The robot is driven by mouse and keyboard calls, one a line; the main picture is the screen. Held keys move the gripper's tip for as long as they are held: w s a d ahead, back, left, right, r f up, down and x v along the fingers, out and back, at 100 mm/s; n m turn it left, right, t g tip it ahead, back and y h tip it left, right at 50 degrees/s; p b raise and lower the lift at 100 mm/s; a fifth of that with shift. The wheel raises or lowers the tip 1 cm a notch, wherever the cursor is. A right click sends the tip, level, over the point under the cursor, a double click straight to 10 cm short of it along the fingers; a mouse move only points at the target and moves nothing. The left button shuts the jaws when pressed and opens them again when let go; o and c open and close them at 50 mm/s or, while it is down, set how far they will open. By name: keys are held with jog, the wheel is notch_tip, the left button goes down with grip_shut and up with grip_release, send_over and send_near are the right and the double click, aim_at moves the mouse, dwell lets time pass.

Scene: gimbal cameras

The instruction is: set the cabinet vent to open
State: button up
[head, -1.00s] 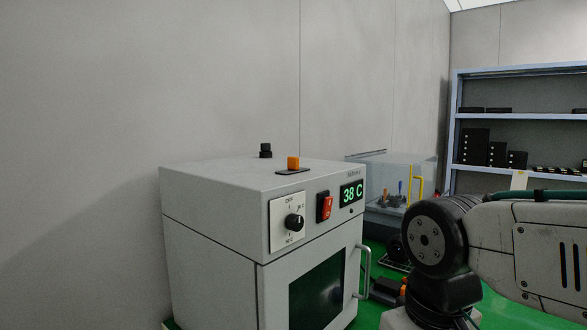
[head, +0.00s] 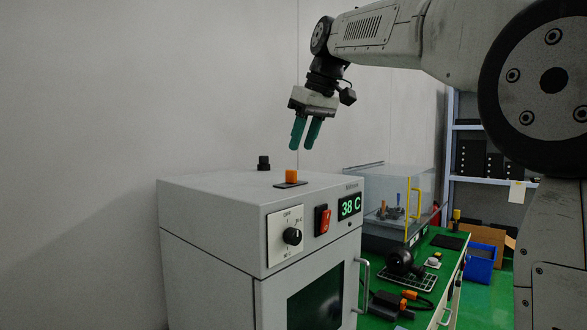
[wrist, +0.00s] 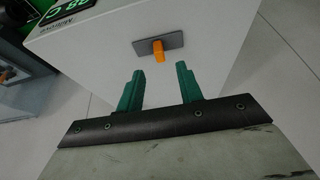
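The white cabinet (head: 215,205) stands in the middle of the head view, with its door shut. On its top is an orange vent tab (head: 291,175) on a dark grey slotted plate (head: 290,184). The tab also shows in the wrist view (wrist: 158,50), on its plate (wrist: 172,40). I cannot read any vent markings. My gripper (head: 304,148) hangs above the tab, fingers pointing down, clear of the cabinet top. In the wrist view its two green fingers (wrist: 158,76) are apart with nothing between them, and the tab lies just beyond their tips.
A black knob (head: 263,162) stands on the cabinet top behind the tab. The cabinet front has a dial (head: 292,236), a red switch (head: 322,220) and a display reading 38 C (head: 350,204). A clear box (head: 390,190) and a blue bin (head: 482,262) are at the right.

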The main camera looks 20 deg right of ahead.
aim_at(291, 177)
jog(key=x, duration=0.7)
jog(key=shift+w+a+f, duration=0.1)
jog(key=shift+w+f, duration=0.15)
jog(key=shift+w, duration=0.05)
